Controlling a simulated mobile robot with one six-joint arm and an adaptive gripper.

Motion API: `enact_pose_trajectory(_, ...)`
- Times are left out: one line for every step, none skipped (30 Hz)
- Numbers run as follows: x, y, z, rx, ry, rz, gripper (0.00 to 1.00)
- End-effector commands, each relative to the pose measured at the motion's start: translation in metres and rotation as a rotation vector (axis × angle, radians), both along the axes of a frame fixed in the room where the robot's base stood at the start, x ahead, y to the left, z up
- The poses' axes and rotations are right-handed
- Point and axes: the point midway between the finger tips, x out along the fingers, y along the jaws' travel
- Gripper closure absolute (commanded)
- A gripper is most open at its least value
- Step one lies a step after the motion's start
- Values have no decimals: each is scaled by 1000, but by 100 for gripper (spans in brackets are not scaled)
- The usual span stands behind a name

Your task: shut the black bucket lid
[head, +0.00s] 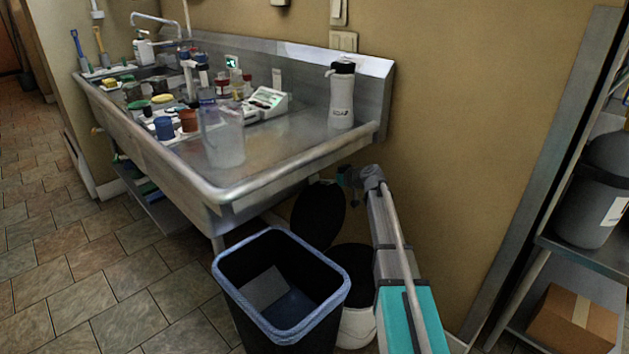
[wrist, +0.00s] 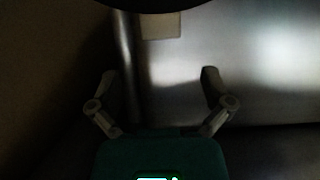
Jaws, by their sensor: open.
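The black bucket lid (head: 317,213) stands open, tilted up at the back left of a white bucket (head: 357,328) in the head view. The bucket's opening looks black inside, and its left side is hidden behind a bin. My gripper (head: 347,178) is beside the lid's upper right edge, below the sink counter; whether it touches the lid cannot be told. In the wrist view my gripper (wrist: 160,78) has its two fingers spread wide with nothing between them. A dark curved edge crosses the top of that view; I cannot tell what it is.
A black bin with a blue-grey rim (head: 282,330) stands in front left of the bucket. The steel sink counter (head: 290,160) overhangs the lid area. A wall is close behind. A metal shelf (head: 585,255) with a grey bin (head: 592,200) and a cardboard box (head: 572,320) stands right.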

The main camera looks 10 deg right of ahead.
Motion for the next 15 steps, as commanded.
enact_pose_trajectory(9, 5, -6, 1, 0, 2, 0)
enact_pose_trajectory(12, 8, -8, 1, 0, 2, 0)
enact_pose_trajectory(17, 11, -11, 0, 0, 2, 0)
enact_pose_trajectory(21, 14, -12, 0, 0, 1, 0)
enact_pose_trajectory(24, 16, -14, 0, 0, 1, 0)
enact_pose_trajectory(29, 19, -17, 0, 0, 1, 0)
enact_pose_trajectory(32, 22, -19, -2, 0, 2, 0)
enact_pose_trajectory(36, 25, -20, -2, 0, 2, 0)
enact_pose_trajectory(40, 28, -22, -1, 0, 3, 0)
enact_pose_trajectory(43, 31, -24, -1, 0, 3, 0)
enact_pose_trajectory(46, 33, -25, -1, 1, 2, 0)
enact_pose_trajectory(50, 36, -27, 0, 0, 1, 0)
enact_pose_trajectory(52, 37, -28, 0, 0, 1, 0)
enact_pose_trajectory(55, 39, -29, 0, 0, 1, 0)
enact_pose_trajectory(58, 41, -31, 0, 0, 1, 0)
